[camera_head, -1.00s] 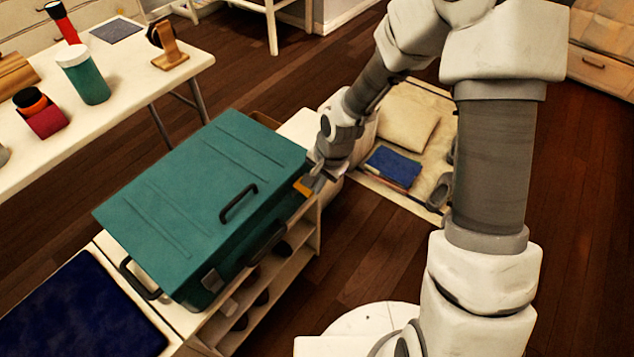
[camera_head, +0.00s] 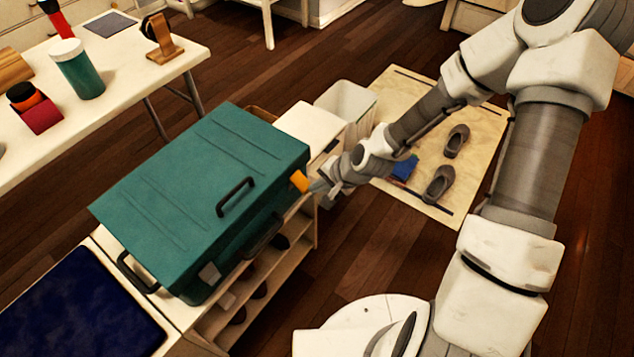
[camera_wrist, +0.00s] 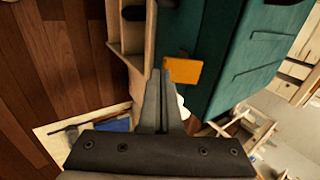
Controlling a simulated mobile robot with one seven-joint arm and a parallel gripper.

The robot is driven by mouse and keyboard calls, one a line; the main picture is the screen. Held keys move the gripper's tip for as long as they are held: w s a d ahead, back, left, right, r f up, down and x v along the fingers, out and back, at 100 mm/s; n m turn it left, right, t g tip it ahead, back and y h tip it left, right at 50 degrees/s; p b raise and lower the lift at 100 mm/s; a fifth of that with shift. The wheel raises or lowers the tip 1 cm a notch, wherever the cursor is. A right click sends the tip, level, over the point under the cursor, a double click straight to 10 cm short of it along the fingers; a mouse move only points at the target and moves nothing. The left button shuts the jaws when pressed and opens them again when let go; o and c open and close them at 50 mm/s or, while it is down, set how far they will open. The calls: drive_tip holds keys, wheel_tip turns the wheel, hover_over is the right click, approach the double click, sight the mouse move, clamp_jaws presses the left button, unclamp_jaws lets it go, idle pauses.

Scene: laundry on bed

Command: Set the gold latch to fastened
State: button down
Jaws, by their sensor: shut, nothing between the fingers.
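A teal case (camera_head: 190,185) with a closed lid and dark handles rests on a white shelf unit. The gold latch (camera_head: 299,181), an orange-gold plate, is on its front face near the right corner. My gripper (camera_head: 315,186) is shut and empty just right of the gold latch. In the wrist view the shut fingertips (camera_wrist: 160,73) are beside the gold latch (camera_wrist: 183,72); whether they touch it I cannot tell. Its seating against the lid is unclear.
The white shelf unit (camera_head: 306,236) has open shelves holding dark items below the case. A white bin (camera_head: 346,102) and a mat (camera_head: 400,92) with grey shoes lie beyond my gripper. A white table (camera_head: 125,85) with several items stands at the left.

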drive_tip(key=shift+w+a+f+b, duration=0.15)
drive_tip(key=shift+f, duration=0.7)
drive_tip(key=shift+w+a+f+b, duration=0.1)
drive_tip(key=shift+a+f+b, duration=0.1)
drive_tip(key=shift+f, duration=0.6)
drive_tip(key=shift+w+a+f+b, duration=0.1)
drive_tip(key=shift+w+a+f, duration=0.05)
drive_tip(key=shift+f, duration=0.7)
drive_tip(key=shift+r, duration=0.1)
drive_tip(key=shift+r+p, duration=0.65)
drive_tip(key=shift+r, duration=0.2)
